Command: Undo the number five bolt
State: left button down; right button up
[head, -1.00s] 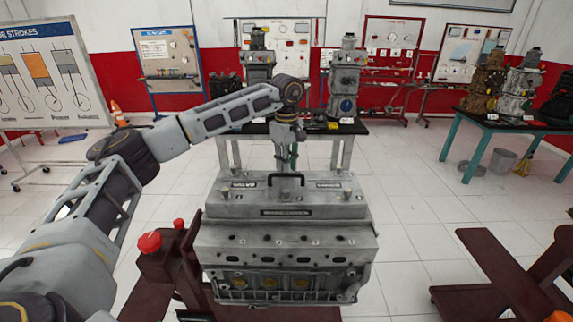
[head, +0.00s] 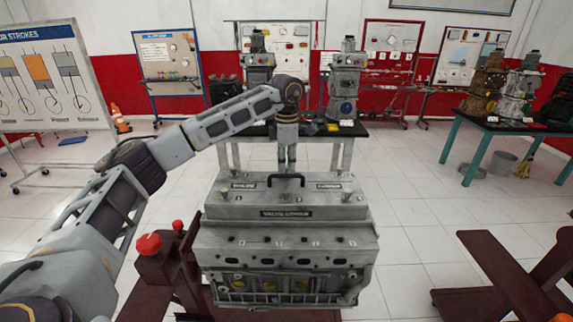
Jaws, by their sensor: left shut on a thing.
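The grey engine (head: 288,250) stands in the middle, with a cover (head: 285,202) on top that has a black handle (head: 286,178). Small knobs or bolts show on the cover, one at the right (head: 346,194). Small marks run along the ledge in front, too small to read. My right gripper is not in view.
A dark red stand with a red knob (head: 148,244) is left of the engine. Another dark red stand (head: 505,285) is at the lower right. A black-topped table (head: 345,130) with engine parts stands behind.

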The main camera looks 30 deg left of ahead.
pick_arm(q)
jog(key=n, duration=0.4)
jog(key=shift+r+n, duration=0.1)
jog(key=shift+n, duration=0.3)
jog(key=n, duration=1)
jog(key=shift+r+n, duration=0.1)
jog(key=shift+n, duration=2.5)
jog(key=shift+w, duration=0.1)
jog(key=c, duration=1.4)
grip_release()
jog(key=shift+o, duration=0.2)
notch_tip(320, 180, up, 12)
